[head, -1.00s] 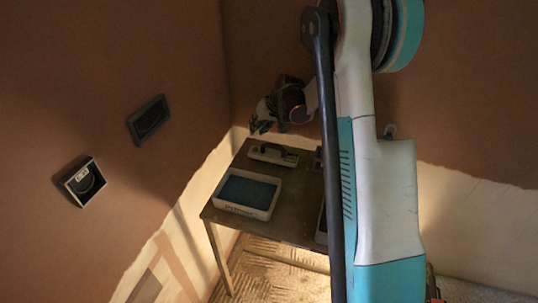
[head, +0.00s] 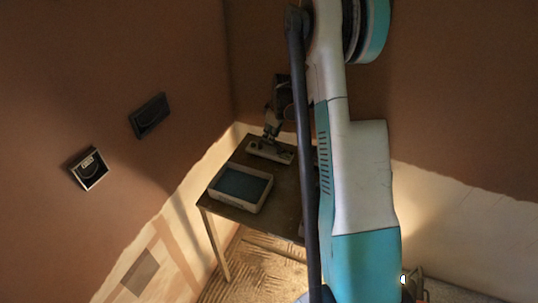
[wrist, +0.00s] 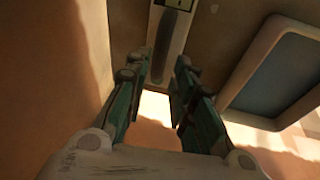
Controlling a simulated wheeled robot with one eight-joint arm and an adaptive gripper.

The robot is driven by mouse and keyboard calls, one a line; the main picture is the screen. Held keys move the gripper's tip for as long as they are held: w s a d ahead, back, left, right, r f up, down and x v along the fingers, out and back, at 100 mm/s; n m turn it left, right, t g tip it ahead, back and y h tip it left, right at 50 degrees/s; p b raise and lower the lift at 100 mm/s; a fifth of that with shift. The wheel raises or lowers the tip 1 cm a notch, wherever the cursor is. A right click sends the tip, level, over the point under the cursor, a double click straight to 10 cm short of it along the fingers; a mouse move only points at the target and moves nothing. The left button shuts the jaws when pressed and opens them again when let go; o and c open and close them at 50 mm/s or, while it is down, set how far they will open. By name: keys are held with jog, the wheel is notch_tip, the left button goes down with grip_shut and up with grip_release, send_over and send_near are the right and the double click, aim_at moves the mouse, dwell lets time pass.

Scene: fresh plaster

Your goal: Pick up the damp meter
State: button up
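What looks like the damp meter (head: 284,154) is a long pale device lying on the far end of the small table. In the wrist view, the damp meter (wrist: 178,38) shows a long dark grip along its body and a small greenish display at the top edge. My gripper (head: 268,138) is down at the device, over its left part. In the wrist view, the fingers of my gripper (wrist: 167,68) are apart, with the dark grip lined up between their tips. I cannot tell whether they touch it.
A pale tray with a dark blue-grey inside (head: 268,197) stands on the table (head: 284,205), nearer than the device. Walls meet close behind the table. Two dark boxes (head: 150,116) (head: 89,169) are on the left wall. My arm hides the table's right side.

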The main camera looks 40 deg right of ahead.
aim_at(270, 149)
jog(key=shift+b+x, duration=1.1)
jog(key=shift+x, duration=2.3)
jog(key=shift+s+d, duration=0.1)
jog(key=shift+s, duration=0.05)
jog(key=shift+c, duration=0.5)
grip_shut()
